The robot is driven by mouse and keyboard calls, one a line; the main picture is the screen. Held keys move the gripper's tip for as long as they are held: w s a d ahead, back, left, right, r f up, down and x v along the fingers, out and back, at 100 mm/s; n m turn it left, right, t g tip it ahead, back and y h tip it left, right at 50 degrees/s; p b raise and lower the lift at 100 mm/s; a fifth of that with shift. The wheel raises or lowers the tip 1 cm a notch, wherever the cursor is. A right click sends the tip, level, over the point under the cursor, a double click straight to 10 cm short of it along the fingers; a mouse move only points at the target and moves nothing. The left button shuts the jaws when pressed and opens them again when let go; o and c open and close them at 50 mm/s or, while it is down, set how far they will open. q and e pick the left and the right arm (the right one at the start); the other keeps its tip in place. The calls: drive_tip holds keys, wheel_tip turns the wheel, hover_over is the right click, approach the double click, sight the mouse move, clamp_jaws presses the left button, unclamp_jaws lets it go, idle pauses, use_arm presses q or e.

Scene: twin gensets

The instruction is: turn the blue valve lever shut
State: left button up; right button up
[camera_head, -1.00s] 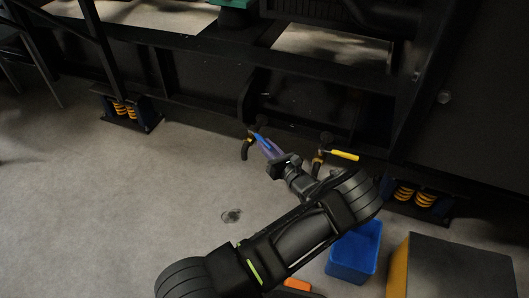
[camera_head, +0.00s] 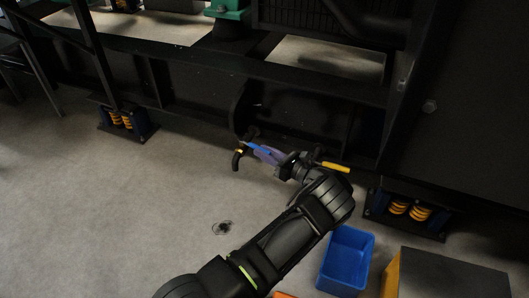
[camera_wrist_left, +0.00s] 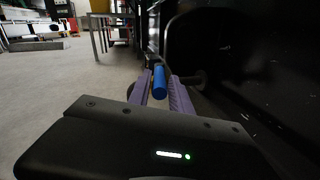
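The blue valve lever (camera_head: 258,149) sits on a small valve with a dark bent hose or pipe (camera_head: 238,160), low beside the black frame. My left gripper (camera_head: 264,153) has its purple fingers along the lever, one on each side. In the left wrist view the blue lever (camera_wrist_left: 160,82) lies between the two fingers (camera_wrist_left: 159,88), with its rounded end toward the camera. The fingers are close to its sides and appear shut on it. The valve body is mostly hidden in the left wrist view. My right gripper is not in view.
A yellow lever (camera_head: 335,167) sticks out just right of my left wrist. A blue bin (camera_head: 347,262) and a dark box with a yellow side (camera_head: 450,275) stand on the floor at right. The black frame (camera_head: 200,115) runs behind.

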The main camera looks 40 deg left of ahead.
use_arm(q)
drive_tip(key=shift+o, duration=1.2)
wheel_tip(320, 180, up, 9)
drive_tip(key=p, duration=0.4)
drive_tip(key=shift+p, duration=0.35)
drive_tip(key=shift+r, duration=0.55)
